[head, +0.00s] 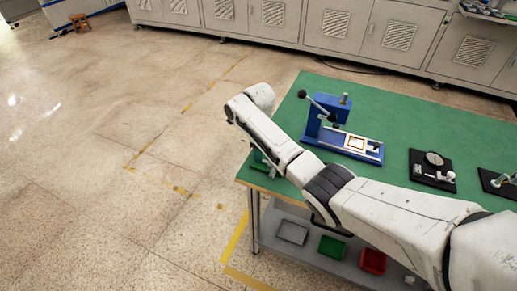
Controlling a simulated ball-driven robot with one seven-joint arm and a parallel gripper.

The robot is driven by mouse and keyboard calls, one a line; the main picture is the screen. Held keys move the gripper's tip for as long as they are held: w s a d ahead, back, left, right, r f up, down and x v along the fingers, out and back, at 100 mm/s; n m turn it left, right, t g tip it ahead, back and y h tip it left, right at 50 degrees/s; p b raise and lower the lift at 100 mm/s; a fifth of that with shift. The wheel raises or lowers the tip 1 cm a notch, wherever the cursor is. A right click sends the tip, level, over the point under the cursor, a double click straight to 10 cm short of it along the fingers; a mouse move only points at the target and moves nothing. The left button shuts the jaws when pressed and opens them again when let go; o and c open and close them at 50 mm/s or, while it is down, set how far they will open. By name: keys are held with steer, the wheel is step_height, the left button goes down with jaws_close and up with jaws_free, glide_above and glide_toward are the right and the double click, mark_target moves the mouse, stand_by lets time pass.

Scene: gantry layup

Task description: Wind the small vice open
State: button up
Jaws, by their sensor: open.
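A small dark green fixture (260,159) sits at the table's left corner, mostly hidden behind my arm. It may be the small vice, but I cannot make out its jaws or handle. My arm reaches from the lower right across the table's front edge to the left corner, and its rounded wrist is raised above that corner. My gripper's fingers do not show; they are hidden behind the arm's end.
The green-topped table (300,98) carries a blue lever fixture (322,115), a black dial stand (432,167) and another black-based fixture (497,183). A lower shelf holds grey (292,233), green (332,246) and red (373,261) trays. Open floor lies left; grey cabinets (340,25) stand behind.

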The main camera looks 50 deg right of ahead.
steer(key=shift+c, duration=0.2)
steer(key=c, duration=1)
steer(key=shift+n, duration=0.3)
steer(key=n+p, duration=0.1)
steer(key=n, duration=0.1)
steer(key=shift+n, duration=0.4)
steer(key=n+p, duration=0.1)
steer(key=n, duration=0.3)
steer(key=shift+n, duration=0.3)
steer(key=n, duration=0.3)
steer(key=shift+n+p, duration=0.3)
steer(key=shift+n, duration=1.8)
